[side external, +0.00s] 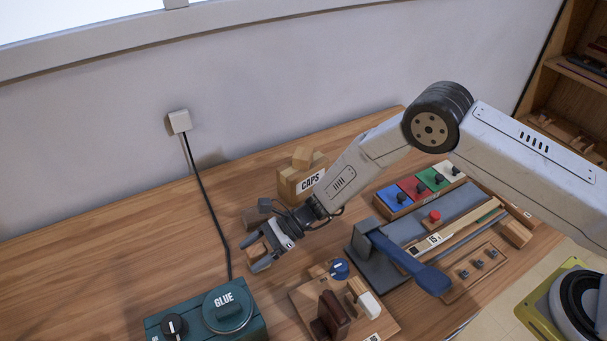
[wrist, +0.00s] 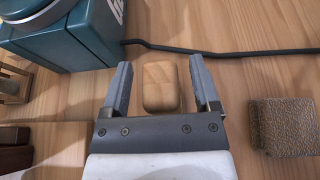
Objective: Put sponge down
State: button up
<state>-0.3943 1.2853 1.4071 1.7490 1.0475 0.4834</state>
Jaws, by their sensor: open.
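A tan block with rounded edges, which looks to be the sponge (wrist: 160,86), lies on the wooden table between my fingers in the wrist view. It also shows in the side view (side external: 257,249), partly hidden by my gripper. My gripper (side external: 255,254) is open and low over the table; in the wrist view its fingers (wrist: 160,64) stand on either side of the block with a gap on each side. Whether the fingertips touch the table I cannot tell.
A brown rough-textured block (wrist: 283,126) lies to the right in the wrist view. The teal glue box (side external: 206,316) stands at the lower left, with a black cable (side external: 209,215) beyond. The caps box (side external: 291,184) is behind my gripper.

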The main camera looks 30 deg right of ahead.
jog(key=v, duration=1.1)
jog(key=shift+d, duration=0.35)
jog(key=shift+r, duration=0.15)
jog(key=s+d+r+n+h, duration=0.2)
jog(key=s+d+n, duration=0.1)
jog(key=d, duration=0.1)
jog(key=s+d+r+n+g+h, duration=0.1)
jog(key=s+d+r+n+h, duration=0.1)
jog(key=s+d+n+h, duration=0.1)
jog(key=s+d+r+n+h, duration=0.2)
jog(key=s+d+r+n, duration=0.1)
jog(key=d, duration=0.2)
jog(key=shift+s+d+h, duration=0.2)
jog(key=shift+d+h, duration=0.15)
jog(key=shift+h, duration=0.05)
jog(key=s+d+r+n+t+h, duration=0.1)
jog(key=s+d+r+n+h, duration=0.1)
jog(key=s+d+r+n, duration=0.1)
jog(key=s+d+r+n+t+h, duration=0.2)
jog(key=s+d+r+n+h, duration=0.1)
jog(key=d+n, duration=0.3)
jog(key=shift+s+d+t+h, duration=0.3)
jog(key=shift+s+d, duration=0.45)
jog(key=shift+d, duration=0.55)
